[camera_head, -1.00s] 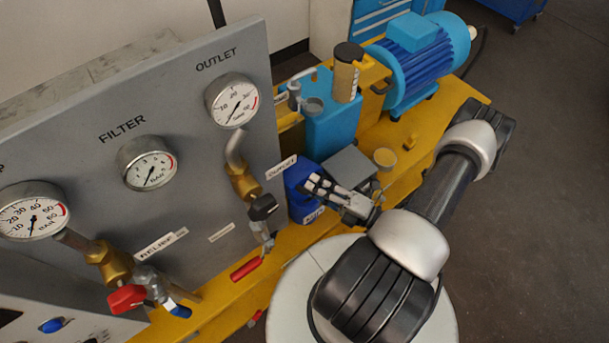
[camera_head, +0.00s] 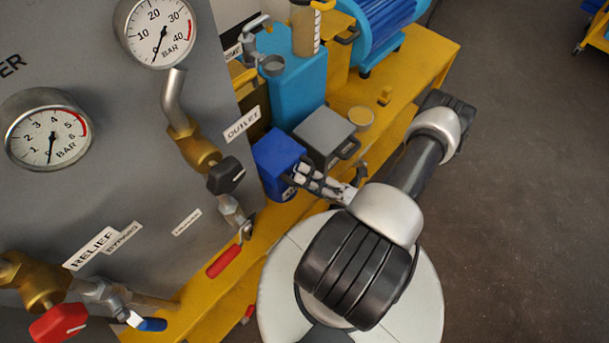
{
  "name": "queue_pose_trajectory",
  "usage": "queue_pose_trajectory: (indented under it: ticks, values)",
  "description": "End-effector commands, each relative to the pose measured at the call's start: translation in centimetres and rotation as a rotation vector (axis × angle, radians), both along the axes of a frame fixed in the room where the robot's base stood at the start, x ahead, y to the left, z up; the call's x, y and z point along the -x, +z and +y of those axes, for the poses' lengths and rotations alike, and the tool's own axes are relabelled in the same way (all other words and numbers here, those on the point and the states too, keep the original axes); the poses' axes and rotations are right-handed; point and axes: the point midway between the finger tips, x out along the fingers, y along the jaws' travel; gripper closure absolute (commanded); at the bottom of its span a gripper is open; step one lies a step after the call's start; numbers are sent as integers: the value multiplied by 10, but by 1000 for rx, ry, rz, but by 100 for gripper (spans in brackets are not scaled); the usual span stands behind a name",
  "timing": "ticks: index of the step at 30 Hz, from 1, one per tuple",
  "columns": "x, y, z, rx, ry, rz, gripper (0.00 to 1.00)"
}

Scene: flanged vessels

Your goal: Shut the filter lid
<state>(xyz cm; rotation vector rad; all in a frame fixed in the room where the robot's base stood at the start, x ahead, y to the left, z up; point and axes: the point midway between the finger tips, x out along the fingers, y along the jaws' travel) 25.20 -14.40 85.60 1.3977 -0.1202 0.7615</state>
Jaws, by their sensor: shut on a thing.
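A grey square lid-like box top (camera_head: 323,132) with a black handle on its right front corner is right of the middle. I cannot tell from this view whether it is the filter lid or how far it stands open. A dark blue container (camera_head: 279,158) with a white mark sits against its left side. My gripper (camera_head: 293,177) reaches left from the wrist, in front of the grey top. Its fingertips are at the blue container's right front edge. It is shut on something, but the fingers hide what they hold.
A grey panel with gauges, brass valves and a red lever (camera_head: 224,260) stands left. A teal tank (camera_head: 287,84) and a blue motor (camera_head: 375,28) are behind, on the yellow frame (camera_head: 432,62). A small yellow cap (camera_head: 361,117) is right of the grey top.

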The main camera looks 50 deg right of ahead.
Motion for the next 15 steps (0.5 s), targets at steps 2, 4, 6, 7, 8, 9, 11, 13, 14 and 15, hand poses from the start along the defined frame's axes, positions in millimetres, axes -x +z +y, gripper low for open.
queue_pose_trajectory:
  ticks: [2,4,6,7,8,9,11,13,14,15]
  values:
    - [-2,-2,0,7,-2,6,100]
    - [-2,-2,0,7,-2,6,100]
    - [-2,-2,0,6,-3,6,100]
    - [-2,-2,0,6,-3,6,100]
    - [-2,-2,0,6,-3,6,100]
    - [-2,-2,0,6,-2,6,85]
    - [-2,-2,0,6,-2,6,81]
    - [-1,-1,0,5,-2,5,77]
    - [-1,-1,0,4,-3,4,77]
    - [-1,-1,0,4,-2,5,77]
